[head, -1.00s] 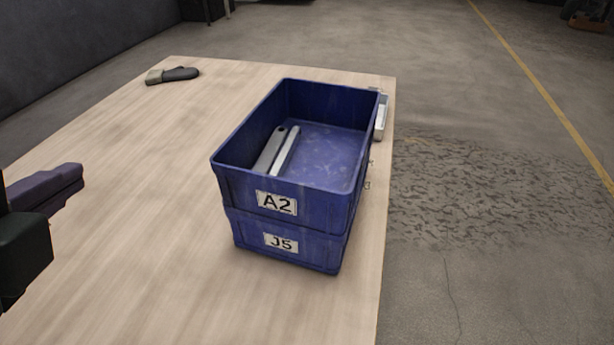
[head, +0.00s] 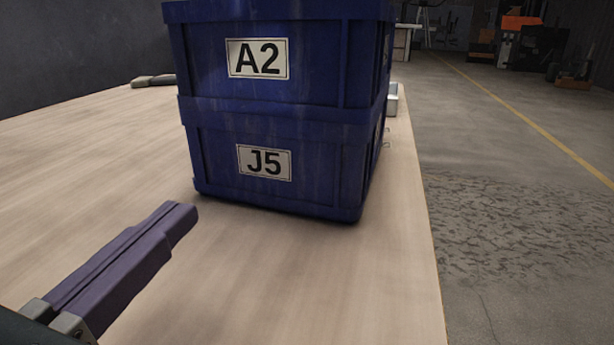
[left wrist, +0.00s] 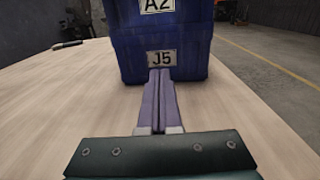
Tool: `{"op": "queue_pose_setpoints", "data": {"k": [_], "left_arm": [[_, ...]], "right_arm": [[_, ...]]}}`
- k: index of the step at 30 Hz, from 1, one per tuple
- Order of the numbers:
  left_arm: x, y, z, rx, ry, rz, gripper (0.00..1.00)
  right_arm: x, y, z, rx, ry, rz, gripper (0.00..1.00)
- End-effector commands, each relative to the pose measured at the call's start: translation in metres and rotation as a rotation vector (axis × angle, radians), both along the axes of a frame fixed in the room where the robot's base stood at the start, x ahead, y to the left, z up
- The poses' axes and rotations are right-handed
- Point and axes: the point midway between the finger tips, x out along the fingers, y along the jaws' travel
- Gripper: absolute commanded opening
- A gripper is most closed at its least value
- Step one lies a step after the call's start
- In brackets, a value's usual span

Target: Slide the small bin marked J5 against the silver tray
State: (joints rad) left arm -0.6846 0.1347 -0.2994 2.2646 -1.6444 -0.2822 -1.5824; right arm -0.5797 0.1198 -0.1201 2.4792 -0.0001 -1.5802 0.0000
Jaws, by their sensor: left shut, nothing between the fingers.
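The blue bin marked J5 (head: 225,165) stands on the wooden table. A second blue bin marked A2 (head: 330,60) is stacked on it. Both also show in the left wrist view, J5 (left wrist: 190,65) below and A2 (left wrist: 195,20) above. A silver piece (head: 392,101) shows just behind the stack on the right; most of it is hidden, so I cannot tell if it is the silver tray. My left gripper (head: 181,216) is shut and empty, low in front of J5's labelled face. Whether its tips touch the bin is unclear. My right gripper is not in view.
The table (head: 90,190) is clear in front and to the left. Its right edge runs close beside the stack, with concrete floor (head: 500,230) beyond. A dark-and-tan object (head: 152,81) lies at the back left. Small bits (head: 387,140) lie right of the stack.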

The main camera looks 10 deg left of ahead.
Motion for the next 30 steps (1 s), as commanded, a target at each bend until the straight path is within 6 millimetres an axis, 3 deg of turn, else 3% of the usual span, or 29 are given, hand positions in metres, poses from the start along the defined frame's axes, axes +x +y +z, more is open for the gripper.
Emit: {"op": "queue_pose_setpoints", "data": {"k": [5, 11, 21, 30], "left_arm": [[0.015, -0.001, 0.004, 0.007, -0.003, -0.001, 0.00], [0.054, -0.002, 0.007, 0.004, -0.005, 0.000, 0.00], [0.119, -0.004, 0.002, 0.002, -0.003, 0.000, 0.00], [0.139, -0.005, 0.001, 0.002, -0.001, -0.001, 0.00]], "right_arm": [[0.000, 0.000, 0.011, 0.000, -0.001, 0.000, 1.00], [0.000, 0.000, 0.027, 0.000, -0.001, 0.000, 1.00], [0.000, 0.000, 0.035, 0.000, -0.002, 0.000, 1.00], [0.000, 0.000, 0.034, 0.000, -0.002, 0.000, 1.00]]}}
